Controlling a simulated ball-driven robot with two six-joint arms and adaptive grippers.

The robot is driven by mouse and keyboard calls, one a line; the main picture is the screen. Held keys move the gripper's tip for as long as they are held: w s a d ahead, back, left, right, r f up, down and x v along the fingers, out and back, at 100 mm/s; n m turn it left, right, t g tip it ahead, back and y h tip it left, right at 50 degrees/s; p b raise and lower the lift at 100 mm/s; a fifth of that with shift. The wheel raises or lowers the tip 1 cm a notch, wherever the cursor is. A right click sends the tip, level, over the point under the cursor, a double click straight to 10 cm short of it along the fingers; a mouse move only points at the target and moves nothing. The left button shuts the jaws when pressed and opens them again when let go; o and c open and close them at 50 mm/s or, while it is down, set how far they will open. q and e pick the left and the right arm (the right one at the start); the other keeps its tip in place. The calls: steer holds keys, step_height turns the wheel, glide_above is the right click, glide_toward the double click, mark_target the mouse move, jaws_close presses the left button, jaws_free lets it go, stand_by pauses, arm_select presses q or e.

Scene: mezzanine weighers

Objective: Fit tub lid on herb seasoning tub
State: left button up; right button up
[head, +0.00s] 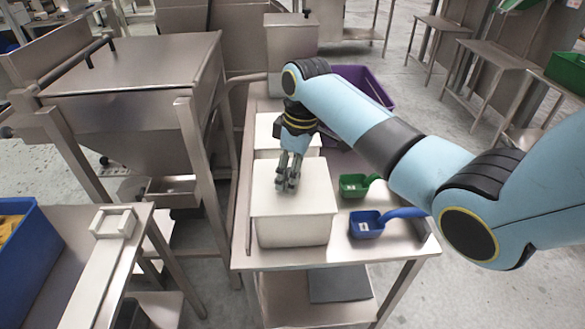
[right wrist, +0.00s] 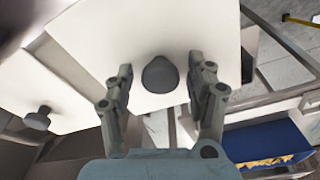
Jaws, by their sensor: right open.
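A white lid (head: 315,192) lies on a white square tub (head: 290,233) at the front of the narrow steel bench. From here it looks level, and I cannot read any label on the tub. My right gripper (head: 288,184) points down at the lid's middle. In the right wrist view, the open fingers of my right gripper (right wrist: 160,70) stand on either side of the lid's grey knob (right wrist: 160,76), with gaps on both sides. The head view hides the knob behind the fingers. My left gripper is not in view.
A second white lidded tub (head: 268,135) stands just behind; its knob (right wrist: 38,118) shows in the wrist view. A green scoop (head: 353,186) and a blue scoop (head: 367,224) lie right of the front tub. A purple crate (head: 367,84) is farther back. A steel hopper (head: 130,75) stands left.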

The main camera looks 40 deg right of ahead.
step_height(320, 180, up, 12)
steer(key=s, duration=0.1)
steer(key=shift+d+b, duration=0.4)
stand_by(0.3)
